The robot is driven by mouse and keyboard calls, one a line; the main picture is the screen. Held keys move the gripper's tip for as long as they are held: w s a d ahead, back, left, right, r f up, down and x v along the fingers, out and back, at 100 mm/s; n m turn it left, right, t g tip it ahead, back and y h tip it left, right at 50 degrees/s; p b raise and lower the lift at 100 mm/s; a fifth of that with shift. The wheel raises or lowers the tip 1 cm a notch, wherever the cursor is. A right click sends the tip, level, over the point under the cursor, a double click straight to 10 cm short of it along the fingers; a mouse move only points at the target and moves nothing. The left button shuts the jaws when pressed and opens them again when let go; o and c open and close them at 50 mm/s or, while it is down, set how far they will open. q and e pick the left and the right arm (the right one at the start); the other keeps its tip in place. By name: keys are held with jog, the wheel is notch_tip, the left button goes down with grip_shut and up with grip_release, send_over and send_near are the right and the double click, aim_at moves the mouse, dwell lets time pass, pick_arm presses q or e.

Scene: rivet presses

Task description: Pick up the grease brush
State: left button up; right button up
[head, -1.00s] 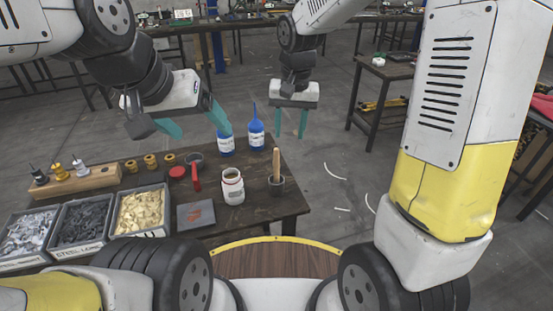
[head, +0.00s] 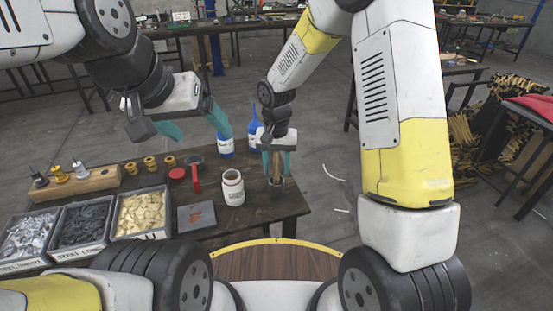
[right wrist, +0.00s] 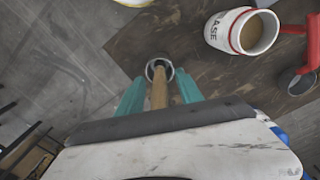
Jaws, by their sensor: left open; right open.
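The grease brush (head: 276,160) stands upright with its wooden handle up in a dark cup (head: 277,182) near the table's right edge. My right gripper (head: 277,173) is over the cup, open, with one teal finger on each side of the handle. In the right wrist view the brush handle (right wrist: 159,90) runs between the open fingers (right wrist: 160,92), and the cup (right wrist: 157,66) shows beyond them. I cannot tell whether either finger touches the handle. My left gripper (head: 199,130) is open and empty above the back of the table, left of the blue bottles.
A white grease jar (head: 233,190) stands just left of the cup. Two blue bottles (head: 225,146) (head: 254,134) stand behind it. A red-handled tool (head: 196,178), a grey plate (head: 197,216) and parts bins (head: 141,212) fill the table's left and middle.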

jog(key=shift+f, duration=0.15)
grip_shut()
notch_tip(320, 180, up, 10)
jog(key=shift+r, duration=0.1)
dwell(0.6)
